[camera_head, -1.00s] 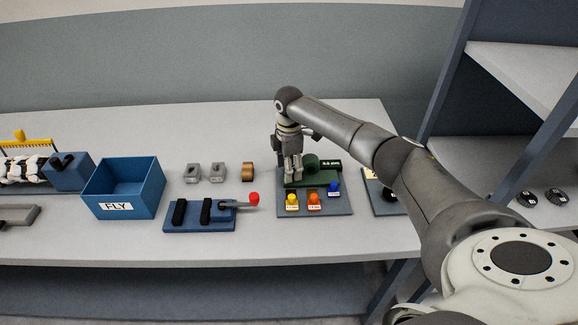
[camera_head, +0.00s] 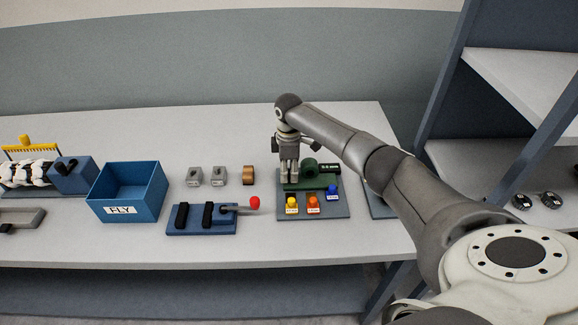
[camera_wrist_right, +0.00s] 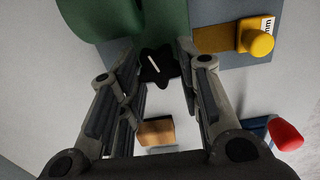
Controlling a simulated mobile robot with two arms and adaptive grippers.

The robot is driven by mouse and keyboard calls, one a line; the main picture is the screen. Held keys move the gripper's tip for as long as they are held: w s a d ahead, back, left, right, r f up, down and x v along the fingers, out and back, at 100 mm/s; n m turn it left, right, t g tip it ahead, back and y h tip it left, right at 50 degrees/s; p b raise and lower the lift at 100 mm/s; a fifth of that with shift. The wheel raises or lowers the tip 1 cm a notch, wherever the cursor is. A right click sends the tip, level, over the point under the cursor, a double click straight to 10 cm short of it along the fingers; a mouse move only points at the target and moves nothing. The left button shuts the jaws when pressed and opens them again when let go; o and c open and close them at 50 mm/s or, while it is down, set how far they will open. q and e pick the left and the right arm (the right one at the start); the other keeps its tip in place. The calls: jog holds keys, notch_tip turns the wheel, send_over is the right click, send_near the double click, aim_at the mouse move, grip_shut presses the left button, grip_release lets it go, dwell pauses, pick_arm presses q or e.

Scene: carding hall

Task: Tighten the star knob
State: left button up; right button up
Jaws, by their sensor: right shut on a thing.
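The star knob (camera_wrist_right: 158,67) is black with a white line on its face. It shows in the right wrist view at the side of a green body, between my fingertips. The green unit (camera_head: 311,168) stands on a grey-blue base plate (camera_head: 285,214) on the table. My right gripper (camera_head: 289,182) is at the left side of the green unit and hides the knob in the head view. In the right wrist view my right gripper (camera_wrist_right: 159,62) is shut on the star knob. My left gripper is not in view.
Yellow (camera_head: 292,203), orange (camera_head: 313,204) and blue (camera_head: 332,192) knobs stand along the plate's front. The table's front strip is clear.

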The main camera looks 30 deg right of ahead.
jog(key=shift+w+m+p, duration=0.1)
jog(key=shift+m+p, duration=1.1)
jog(key=shift+m, duration=0.9)
jog(key=o, duration=1)
